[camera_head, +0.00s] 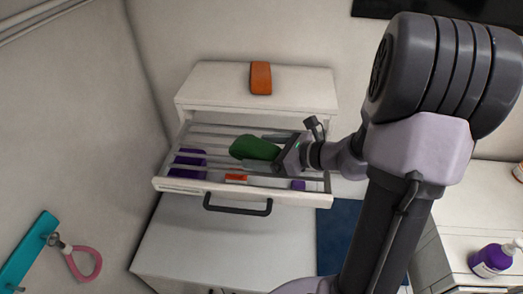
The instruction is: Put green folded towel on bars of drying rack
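The green folded towel (255,148) is at the bars of the drying rack (205,140), which span a pulled-out white drawer frame. The towel lies over the right-middle bars. I cannot tell if it rests on them or hangs just above. My gripper (262,151) reaches in from the right, with one finger along the towel's far side and one along its near side. The fingers are well apart with the towel between them. Whether they press on it is not clear. Part of the towel's right end is hidden by the gripper.
An orange block-like item (260,78) stands on the white cabinet top (210,82). Purple items (188,163) and an orange one (236,178) show below the bars. A black handle (238,206) juts from the front. A purple bottle (492,260) stands at right; a pink loop (85,264) hangs left.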

